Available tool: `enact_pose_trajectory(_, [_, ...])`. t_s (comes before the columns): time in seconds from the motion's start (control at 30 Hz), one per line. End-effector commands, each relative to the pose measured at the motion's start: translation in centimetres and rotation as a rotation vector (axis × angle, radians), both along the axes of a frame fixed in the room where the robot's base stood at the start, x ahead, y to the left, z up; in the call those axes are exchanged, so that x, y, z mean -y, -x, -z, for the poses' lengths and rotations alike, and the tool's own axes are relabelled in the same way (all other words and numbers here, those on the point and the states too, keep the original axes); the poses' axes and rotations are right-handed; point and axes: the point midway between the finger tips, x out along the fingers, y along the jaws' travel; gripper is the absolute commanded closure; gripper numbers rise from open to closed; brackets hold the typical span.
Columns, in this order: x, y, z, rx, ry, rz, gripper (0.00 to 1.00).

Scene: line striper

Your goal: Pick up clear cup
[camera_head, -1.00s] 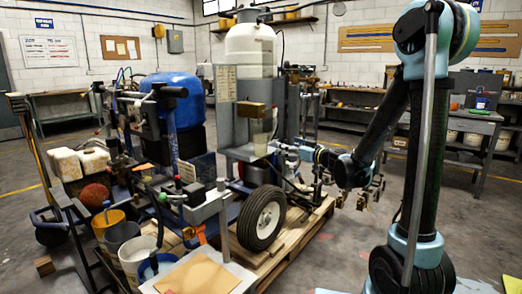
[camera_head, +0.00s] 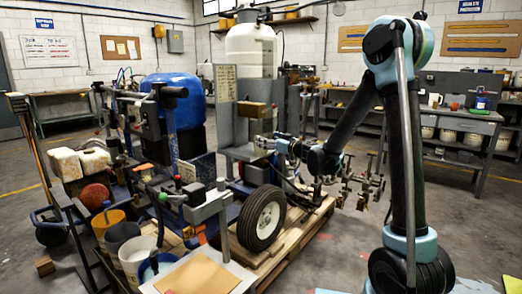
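My gripper (camera_head: 268,144) is at the end of my arm, which reaches in from the right to the grey upright frame of the striper (camera_head: 246,135). It is small in the view, and its fingers blend with the machine parts behind them. I cannot tell whether they are open or shut. A pale, translucent shape, possibly the clear cup (camera_head: 268,124), shows just above the gripper, below and right of a brown box (camera_head: 252,110). Its outline is unclear, and I cannot tell whether the gripper touches it.
The striper stands on a wooden pallet (camera_head: 285,247), with a black wheel (camera_head: 261,218) in front and a white tank (camera_head: 250,50) above. Metal spray parts (camera_head: 362,185) stand right of the gripper. Buckets (camera_head: 135,255) crowd the lower left. Open floor lies at right.

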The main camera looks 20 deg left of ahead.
Motion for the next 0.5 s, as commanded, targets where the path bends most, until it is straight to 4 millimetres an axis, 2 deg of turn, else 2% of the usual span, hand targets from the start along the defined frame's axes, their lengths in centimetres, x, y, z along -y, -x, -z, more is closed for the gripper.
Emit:
enact_pose_trajectory(0.3, [-3.6, -1.6, -0.2, 0.000, 0.000, -0.001, 0.18])
enact_pose_trajectory(0.5, [-4.4, -2.1, -0.2, 0.000, 0.000, 0.000, 0.18])
